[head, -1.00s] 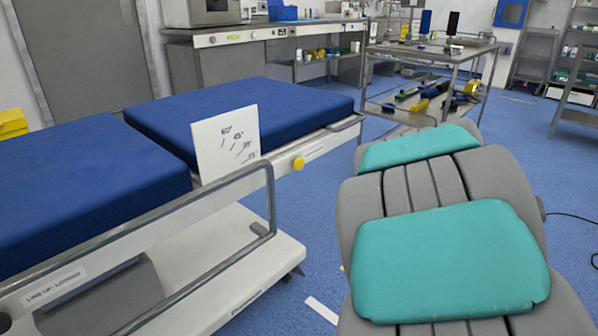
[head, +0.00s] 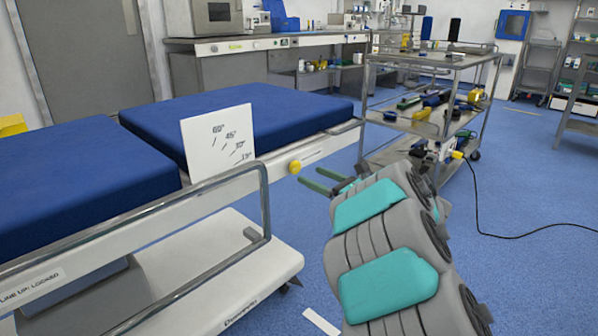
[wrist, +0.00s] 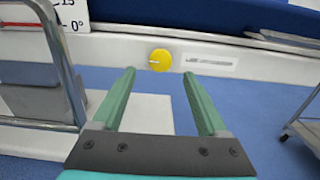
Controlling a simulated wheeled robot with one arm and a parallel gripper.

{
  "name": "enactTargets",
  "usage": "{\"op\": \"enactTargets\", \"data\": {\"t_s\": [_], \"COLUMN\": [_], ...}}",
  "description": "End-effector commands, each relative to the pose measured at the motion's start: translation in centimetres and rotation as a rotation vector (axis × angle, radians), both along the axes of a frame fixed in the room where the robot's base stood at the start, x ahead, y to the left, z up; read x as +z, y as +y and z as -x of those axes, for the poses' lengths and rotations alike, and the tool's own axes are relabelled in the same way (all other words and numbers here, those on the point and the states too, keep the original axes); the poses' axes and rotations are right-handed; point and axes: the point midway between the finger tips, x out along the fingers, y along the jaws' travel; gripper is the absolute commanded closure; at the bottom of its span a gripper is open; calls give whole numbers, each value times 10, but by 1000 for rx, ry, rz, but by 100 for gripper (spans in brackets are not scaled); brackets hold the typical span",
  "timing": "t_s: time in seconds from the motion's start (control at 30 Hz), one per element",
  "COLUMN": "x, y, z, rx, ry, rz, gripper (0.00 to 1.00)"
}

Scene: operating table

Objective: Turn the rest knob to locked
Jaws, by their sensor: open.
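The rest knob (head: 295,167) is a small round yellow knob on the white side rail of the operating table (head: 60,190). It also shows in the wrist view (wrist: 160,60), with a thin pale line pointing left on its face and a printed label (wrist: 210,63) just to its right. My gripper (head: 318,183) has two green fingers, open and empty. In the head view the fingertips are just right of and slightly below the knob. In the wrist view (wrist: 157,75) the knob lies beyond the fingertips, roughly centred between them, with no contact visible.
A white angle card (head: 218,143) stands on the table side, left of the knob. A metal guard rail (head: 265,195) is left of my gripper. A steel trolley (head: 425,60) with several tools stands behind right. Blue floor is open at the right; a black cable lies there.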

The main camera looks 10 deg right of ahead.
Motion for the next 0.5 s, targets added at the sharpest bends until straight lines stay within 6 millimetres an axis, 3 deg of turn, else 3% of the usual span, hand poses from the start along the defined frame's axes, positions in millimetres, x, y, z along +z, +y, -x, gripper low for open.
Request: {"op": "enactTargets", "data": {"t_s": [0.3, 0.5], "x": [-1, 0], "y": [28, 34], "z": [-38, -47], "rx": [1, -1], "ry": [3, 2], "rz": [-1, -1], "gripper": [24, 24]}}
